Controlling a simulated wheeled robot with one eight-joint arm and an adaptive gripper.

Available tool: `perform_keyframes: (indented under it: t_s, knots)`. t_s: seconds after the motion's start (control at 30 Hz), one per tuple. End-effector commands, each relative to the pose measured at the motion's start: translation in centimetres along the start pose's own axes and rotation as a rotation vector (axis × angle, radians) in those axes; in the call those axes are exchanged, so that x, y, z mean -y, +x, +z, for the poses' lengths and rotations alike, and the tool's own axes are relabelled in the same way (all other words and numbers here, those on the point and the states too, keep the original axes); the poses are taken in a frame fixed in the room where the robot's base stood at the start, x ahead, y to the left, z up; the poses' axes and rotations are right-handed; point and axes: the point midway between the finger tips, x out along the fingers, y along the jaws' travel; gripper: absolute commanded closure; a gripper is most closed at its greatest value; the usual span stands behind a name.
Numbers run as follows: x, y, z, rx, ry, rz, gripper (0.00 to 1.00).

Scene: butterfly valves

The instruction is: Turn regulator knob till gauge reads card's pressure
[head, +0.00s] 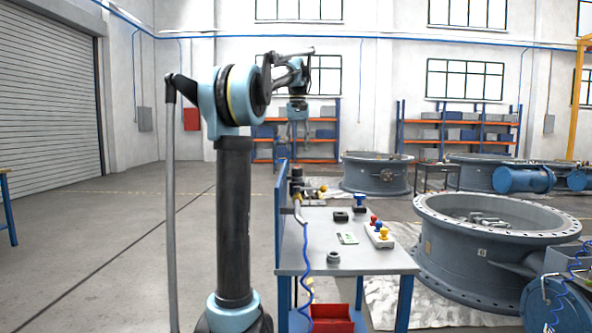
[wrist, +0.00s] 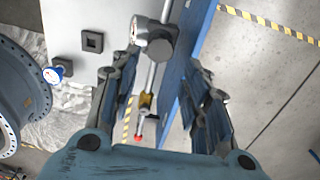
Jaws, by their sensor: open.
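My gripper (head: 298,142) hangs open and empty above the back left part of the workbench (head: 330,213). In the wrist view its fingers (wrist: 165,98) are spread on either side of a pipe with nothing between them touching. The regulator (head: 297,186) is mounted at the bench's blue panel. In the wrist view its grey round knob (wrist: 159,49) lies ahead of the fingers, apart from them. The gauge (wrist: 139,28) beside it is seen at a slant; its reading cannot be made out. A small white card (head: 347,238) with green print lies on the bench; its figure is too small to read.
A blue panel (head: 281,215) edges the bench on the left, close to the regulator. A box with coloured knobs (head: 379,236), black blocks (head: 341,216) and a grey ring (head: 333,258) are on the bench. A blue hose (head: 305,250) hangs in front. Large valves (head: 480,250) stand right.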

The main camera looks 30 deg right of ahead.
Motion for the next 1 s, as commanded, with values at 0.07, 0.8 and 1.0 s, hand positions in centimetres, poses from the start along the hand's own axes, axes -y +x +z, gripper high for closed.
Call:
perform_keyframes:
  t_s: [0.07, 0.8, 1.0]
  knots:
    - [0.0, 1.3, 0.0, 0.000, 0.000, 0.000, 0.58]
    - [0.0, 9.0, 0.0, 0.000, 0.000, 0.000, 0.58]
    - [0.0, 9.0, 0.0, 0.000, 0.000, 0.000, 0.60]
